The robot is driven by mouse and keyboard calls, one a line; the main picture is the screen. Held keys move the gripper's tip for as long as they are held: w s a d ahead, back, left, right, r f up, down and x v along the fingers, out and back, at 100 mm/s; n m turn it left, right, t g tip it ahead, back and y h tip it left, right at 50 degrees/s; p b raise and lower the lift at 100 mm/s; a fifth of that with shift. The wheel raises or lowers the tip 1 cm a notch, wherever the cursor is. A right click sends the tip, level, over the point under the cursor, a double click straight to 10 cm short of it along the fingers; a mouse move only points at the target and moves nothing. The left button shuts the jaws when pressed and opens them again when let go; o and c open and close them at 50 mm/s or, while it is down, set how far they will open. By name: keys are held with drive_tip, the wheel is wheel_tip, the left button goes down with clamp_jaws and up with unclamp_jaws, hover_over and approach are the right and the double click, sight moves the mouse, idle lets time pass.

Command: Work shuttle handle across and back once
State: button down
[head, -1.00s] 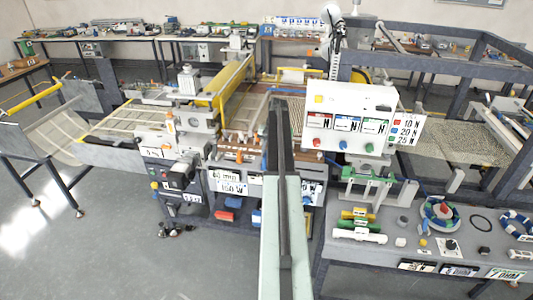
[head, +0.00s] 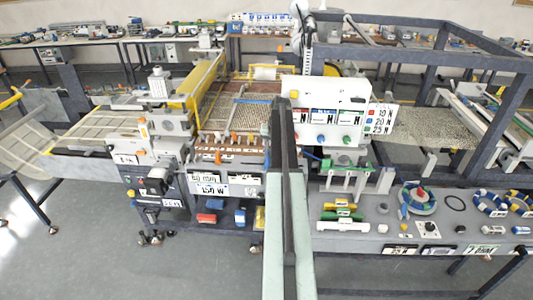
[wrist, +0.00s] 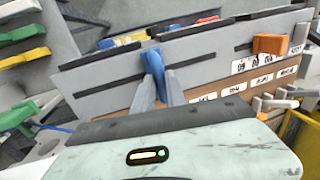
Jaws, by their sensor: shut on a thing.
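In the wrist view my gripper (wrist: 160,88) has its two grey fingers closed on a blue handle (wrist: 152,62). The blue handle stands at a dark slot in a grey panel (wrist: 210,47). I take it for the shuttle handle, though no label on it is legible. An orange handle (wrist: 270,44) sits farther right on the same panel, apart from my fingers. In the head view my arm covers the place where the gripper works, so neither the fingers nor the blue handle shows there.
A white control box (head: 325,108) with coloured knobs stands right of my arm. A bench (head: 450,232) with coils and small parts is at the lower right. In the wrist view, green and yellow pieces (wrist: 22,34) lie at left. Grey floor is open at lower left.

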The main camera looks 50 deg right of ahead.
drive_tip(key=c, duration=1.4)
unclamp_jaws()
drive_tip(key=shift+w+a, duration=0.2)
drive_tip(key=shift+w, duration=0.15)
drive_tip(key=shift+o, duration=0.2)
drive_tip(key=shift+s, duration=0.1)
drive_tip(key=shift+r, duration=0.15)
wheel_tip(320, 180, up, 7)
drive_tip(key=s+p, duration=0.1)
drive_tip(key=p, duration=0.6)
drive_tip(key=shift+d+r+p, duration=0.2)
drive_tip(key=shift+d+p, duration=0.15)
drive_tip(key=shift+d, duration=0.1)
